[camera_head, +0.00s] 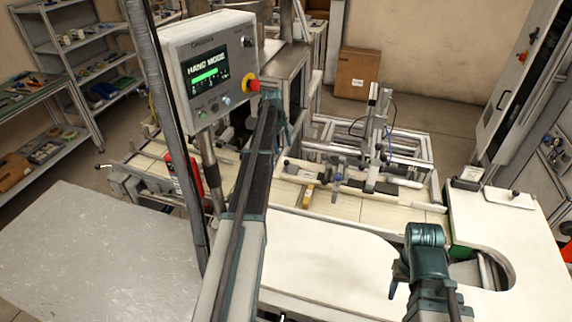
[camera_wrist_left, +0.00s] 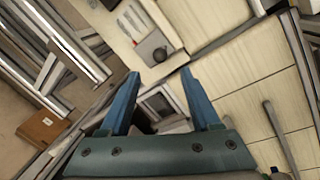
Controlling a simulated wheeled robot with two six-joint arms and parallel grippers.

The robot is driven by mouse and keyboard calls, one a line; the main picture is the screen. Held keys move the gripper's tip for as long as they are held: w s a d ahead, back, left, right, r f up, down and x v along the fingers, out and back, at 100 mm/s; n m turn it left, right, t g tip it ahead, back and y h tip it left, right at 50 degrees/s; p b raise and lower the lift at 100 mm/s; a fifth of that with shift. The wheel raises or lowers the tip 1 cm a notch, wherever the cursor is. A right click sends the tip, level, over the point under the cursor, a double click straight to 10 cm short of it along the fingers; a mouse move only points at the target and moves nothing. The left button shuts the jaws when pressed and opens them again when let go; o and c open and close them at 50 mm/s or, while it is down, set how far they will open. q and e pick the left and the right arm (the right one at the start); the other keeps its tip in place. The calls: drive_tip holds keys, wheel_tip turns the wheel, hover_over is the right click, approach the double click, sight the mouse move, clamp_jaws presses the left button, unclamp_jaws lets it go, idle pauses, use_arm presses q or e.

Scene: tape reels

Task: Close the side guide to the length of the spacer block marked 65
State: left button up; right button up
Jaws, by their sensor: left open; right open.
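The side guide (camera_head: 395,179) appears to be the metal rail with dark knobs lying across the cream-topped conveyor (camera_head: 345,205). No number 65 is readable, so I cannot pick out the spacer block for certain. My left gripper (camera_head: 272,97) reaches far forward, beside the control panel; its fingertips are unclear in the head view. In the left wrist view the left gripper (camera_wrist_left: 161,90) is open, with nothing held between its blue fingers. My right gripper (camera_head: 397,279) is low at the right, above the white table, its fingers mostly hidden.
A control panel (camera_head: 213,70) reading HAND MODE stands on a post near my left arm. A small dark block with a pale top (camera_head: 467,176) and a white plate with a black knob (camera_head: 510,198) rest on the right counter. The white table (camera_head: 325,255) has free room.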

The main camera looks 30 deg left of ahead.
sight(286, 161)
use_arm(q)
drive_tip(key=f+b, duration=0.2)
drive_tip(key=f, duration=0.1)
drive_tip(key=w+f+b, duration=0.1)
drive_tip(key=f+b, duration=0.1)
drive_tip(key=b, duration=0.1)
drive_tip(key=f+b, duration=0.2)
drive_tip(key=f, duration=0.1)
drive_tip(key=shift+w+d+f+b, duration=0.3)
drive_tip(key=shift+f+b, duration=0.05)
drive_tip(key=shift+b, duration=0.05)
use_arm(e)
wheel_tip(286, 161, down, 9)
drive_tip(key=shift+r, duration=0.1)
use_arm(q)
drive_tip(key=shift+c, duration=0.3)
clamp_jaws()
drive_tip(key=shift+s, duration=0.1)
